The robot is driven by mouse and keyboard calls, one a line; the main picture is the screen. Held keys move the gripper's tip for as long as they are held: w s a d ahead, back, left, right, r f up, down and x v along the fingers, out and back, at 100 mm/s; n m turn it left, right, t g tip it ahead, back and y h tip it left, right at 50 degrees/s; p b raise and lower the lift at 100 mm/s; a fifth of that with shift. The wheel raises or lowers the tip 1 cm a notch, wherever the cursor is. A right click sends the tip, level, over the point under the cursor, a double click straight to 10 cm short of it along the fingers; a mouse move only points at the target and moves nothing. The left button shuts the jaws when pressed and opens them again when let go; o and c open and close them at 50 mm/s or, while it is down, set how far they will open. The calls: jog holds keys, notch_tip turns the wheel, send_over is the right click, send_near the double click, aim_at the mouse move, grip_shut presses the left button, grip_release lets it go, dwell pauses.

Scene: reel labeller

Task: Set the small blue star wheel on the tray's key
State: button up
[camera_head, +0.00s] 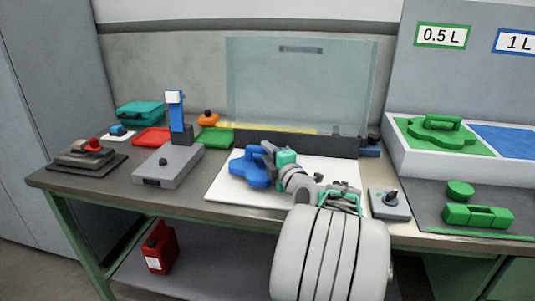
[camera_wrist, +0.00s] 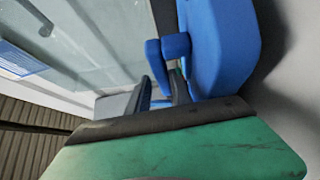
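The blue star wheel (camera_head: 250,168) is at the left part of a white sheet on the bench; I cannot tell if it touches the sheet. My gripper (camera_head: 268,150) is at its right side, with the arm reaching in from the front. In the wrist view, the blue wheel (camera_wrist: 222,45) fills the upper right, and its handle (camera_wrist: 168,50) runs down between the dark fingers (camera_wrist: 163,92), which appear closed on it. A white tray (camera_head: 397,152) at the right has a green area and an empty blue area. I cannot make out its key.
A green star wheel (camera_head: 437,130) lies on the tray's green area. A clear panel (camera_head: 300,85) stands behind the white sheet (camera_head: 225,190). A grey box with a knob (camera_head: 389,203), green parts (camera_head: 478,215) and a blue-topped post (camera_head: 176,115) stand nearby.

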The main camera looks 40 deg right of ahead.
jog(key=o, duration=0.3)
jog(key=shift+r, duration=0.2)
